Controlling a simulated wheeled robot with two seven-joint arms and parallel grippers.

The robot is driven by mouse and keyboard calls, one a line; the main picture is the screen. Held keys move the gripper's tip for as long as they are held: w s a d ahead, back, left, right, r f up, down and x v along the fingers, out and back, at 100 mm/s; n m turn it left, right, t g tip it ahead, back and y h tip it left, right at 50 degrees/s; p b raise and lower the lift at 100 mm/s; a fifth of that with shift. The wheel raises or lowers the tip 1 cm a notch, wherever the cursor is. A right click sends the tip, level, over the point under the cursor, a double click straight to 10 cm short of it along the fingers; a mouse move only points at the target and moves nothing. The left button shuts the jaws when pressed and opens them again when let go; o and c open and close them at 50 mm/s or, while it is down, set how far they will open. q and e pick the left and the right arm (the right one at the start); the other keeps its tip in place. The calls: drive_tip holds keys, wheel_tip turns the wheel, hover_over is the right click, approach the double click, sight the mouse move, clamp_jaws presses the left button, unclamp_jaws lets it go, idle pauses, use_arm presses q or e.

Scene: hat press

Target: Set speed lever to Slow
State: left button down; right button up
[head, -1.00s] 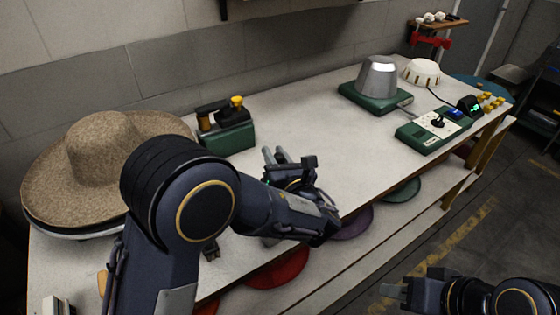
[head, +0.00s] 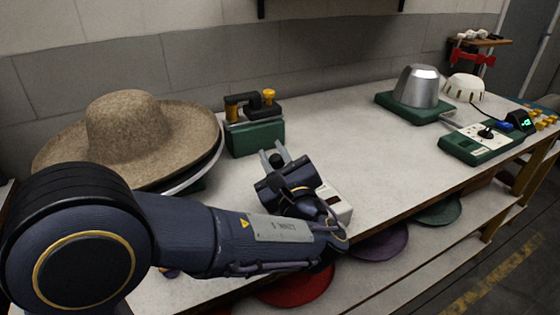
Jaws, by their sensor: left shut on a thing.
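My left gripper (head: 276,157) is above the bench, just right of a green machine, with its fingers pointing toward the wall. It is shut on a dark round knob (head: 277,160), which looks like a lever's knob. The gripper body hides what lies below the knob. A white box (head: 338,205) shows partly from behind the gripper. Another black-knobbed lever (head: 486,132) stands on a green control box (head: 470,154) at the right. I cannot read any speed marking. My right gripper is out of view.
A tan wide-brimmed hat (head: 125,125) rests at the left of the bench. The green machine (head: 255,138) has a black and yellow top. A metal hat block (head: 417,88) and a white cap form (head: 464,88) stand at the far right. The middle of the bench (head: 375,145) is clear.

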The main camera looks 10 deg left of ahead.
sight(274, 168)
use_arm(q)
drive_tip(key=shift+s+a+f, duration=0.15)
drive_tip(key=shift+a+f, duration=0.1)
drive_tip(key=shift+f, duration=0.05)
drive_tip(key=shift+a, duration=0.1)
drive_tip(key=c, duration=1.2)
unclamp_jaws()
drive_tip(key=shift+s, duration=0.15)
drive_tip(key=v, duration=0.7)
drive_tip(key=shift+s, duration=0.3)
